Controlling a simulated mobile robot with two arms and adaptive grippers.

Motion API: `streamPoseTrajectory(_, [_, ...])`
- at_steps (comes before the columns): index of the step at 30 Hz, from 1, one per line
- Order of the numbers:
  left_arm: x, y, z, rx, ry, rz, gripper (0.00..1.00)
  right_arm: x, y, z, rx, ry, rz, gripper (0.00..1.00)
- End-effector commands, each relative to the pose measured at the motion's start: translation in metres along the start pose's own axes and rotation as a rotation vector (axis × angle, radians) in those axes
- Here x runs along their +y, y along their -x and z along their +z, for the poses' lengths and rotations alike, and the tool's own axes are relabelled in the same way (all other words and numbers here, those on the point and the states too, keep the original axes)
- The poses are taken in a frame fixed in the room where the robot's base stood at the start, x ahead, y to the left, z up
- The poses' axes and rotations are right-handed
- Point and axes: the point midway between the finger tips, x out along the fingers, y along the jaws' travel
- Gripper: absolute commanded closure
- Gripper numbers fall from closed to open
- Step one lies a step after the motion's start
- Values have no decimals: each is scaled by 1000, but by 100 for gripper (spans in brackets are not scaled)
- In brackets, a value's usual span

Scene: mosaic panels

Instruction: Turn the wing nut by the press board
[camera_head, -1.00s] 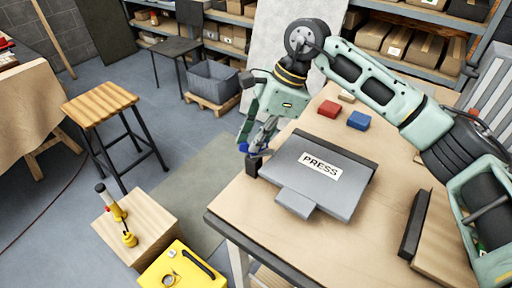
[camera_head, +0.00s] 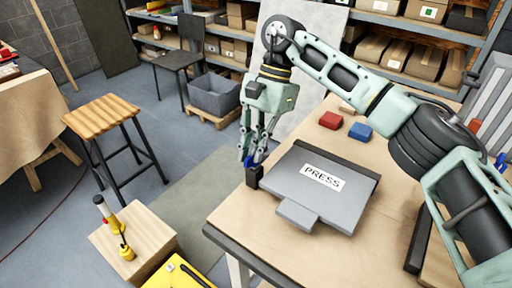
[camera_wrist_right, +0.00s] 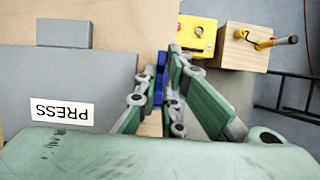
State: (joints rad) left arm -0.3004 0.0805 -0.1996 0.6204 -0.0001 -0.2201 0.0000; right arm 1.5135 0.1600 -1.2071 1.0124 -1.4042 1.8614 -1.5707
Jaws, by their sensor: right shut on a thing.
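The grey press board (camera_head: 285,183), labelled PRESS, lies on the wooden table near its left edge. A small black post (camera_head: 254,177) stands by its left corner. The blue wing nut (camera_head: 249,161) shows at the top of this post, partly hidden by fingers. My right gripper (camera_head: 253,157) points down over the post and is shut on the wing nut. In the right wrist view, blue (camera_wrist_right: 160,84) shows between the fingers, beside the press board (camera_wrist_right: 60,70). My left gripper is not in view.
A red block (camera_head: 330,120) and a blue block (camera_head: 360,131) lie behind the board. Left of the table stand a wooden block with a yellow-handled tool (camera_head: 118,240), a yellow box (camera_head: 180,274) and a stool (camera_head: 101,113). The table front is clear.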

Motion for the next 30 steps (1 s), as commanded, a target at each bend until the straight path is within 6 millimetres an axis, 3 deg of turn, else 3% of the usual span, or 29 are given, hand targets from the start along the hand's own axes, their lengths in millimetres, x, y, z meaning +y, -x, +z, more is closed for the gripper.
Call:
streamPoseTrajectory(17, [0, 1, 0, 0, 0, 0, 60, -1, 2, 0, 4, 34, 9, 100])
streamPoseTrajectory(18, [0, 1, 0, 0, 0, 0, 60, -1, 2, 0, 4, 34, 9, 91])
streamPoseTrajectory(24, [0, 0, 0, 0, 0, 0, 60, 0, 1, 0, 3, 33, 11, 74])
streamPoseTrajectory(30, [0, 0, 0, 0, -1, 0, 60, 0, 1, 0, 2, 32, 12, 73])
